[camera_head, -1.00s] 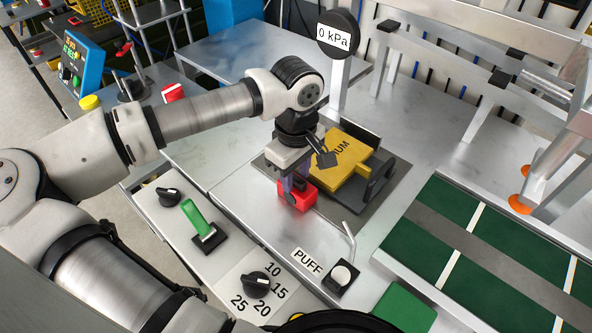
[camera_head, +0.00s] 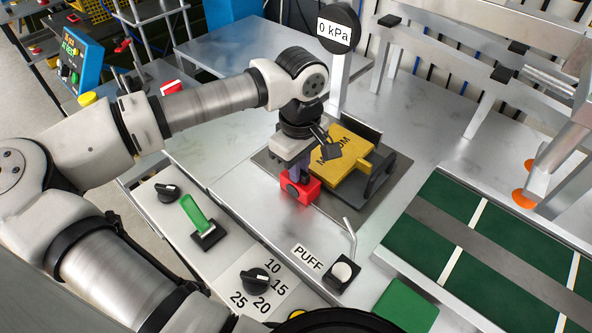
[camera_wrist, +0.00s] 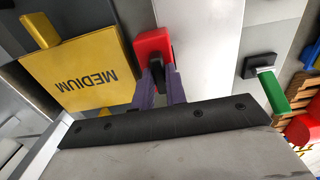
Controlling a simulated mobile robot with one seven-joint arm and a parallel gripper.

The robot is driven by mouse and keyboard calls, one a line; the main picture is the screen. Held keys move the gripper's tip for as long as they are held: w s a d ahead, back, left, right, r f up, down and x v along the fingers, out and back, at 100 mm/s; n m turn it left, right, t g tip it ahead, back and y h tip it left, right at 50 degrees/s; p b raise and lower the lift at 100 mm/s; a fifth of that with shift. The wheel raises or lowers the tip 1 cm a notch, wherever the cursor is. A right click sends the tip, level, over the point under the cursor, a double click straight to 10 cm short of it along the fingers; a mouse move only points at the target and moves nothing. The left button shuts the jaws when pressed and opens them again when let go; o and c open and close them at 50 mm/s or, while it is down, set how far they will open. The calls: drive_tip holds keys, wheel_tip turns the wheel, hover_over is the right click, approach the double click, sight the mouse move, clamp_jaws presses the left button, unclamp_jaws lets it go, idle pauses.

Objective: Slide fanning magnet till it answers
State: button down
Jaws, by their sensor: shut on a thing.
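The red fanning magnet block (camera_head: 300,187) stands on the dark plate (camera_head: 327,207), close to the front left side of the yellow stack marked MEDIUM (camera_head: 340,158). My gripper (camera_head: 297,176) is over the magnet from above, shut on its dark upper part. In the wrist view the purple fingers of my gripper (camera_wrist: 160,88) close at the red magnet (camera_wrist: 153,43), with the yellow MEDIUM block (camera_wrist: 85,68) beside it. Whether the magnet touches the stack I cannot tell. The round gauge (camera_head: 336,29) above reads 0 kPa.
A green lever (camera_head: 194,213), a dial (camera_head: 257,281) numbered 10 to 25 and a PUFF button (camera_head: 342,271) with a bent nozzle (camera_head: 350,236) sit in front. Dark guides (camera_head: 382,180) flank the stack. Green belt panels (camera_head: 440,213) lie to the right.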

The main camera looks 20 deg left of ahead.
drive_tip(key=shift+w+d, duration=0.25)
drive_tip(key=shift+w, duration=0.35)
drive_tip(key=c, duration=1.4)
unclamp_jaws()
drive_tip(key=shift+c, duration=0.2)
wheel_tip(320, 180, up, 14)
drive_tip(key=b, duration=0.2)
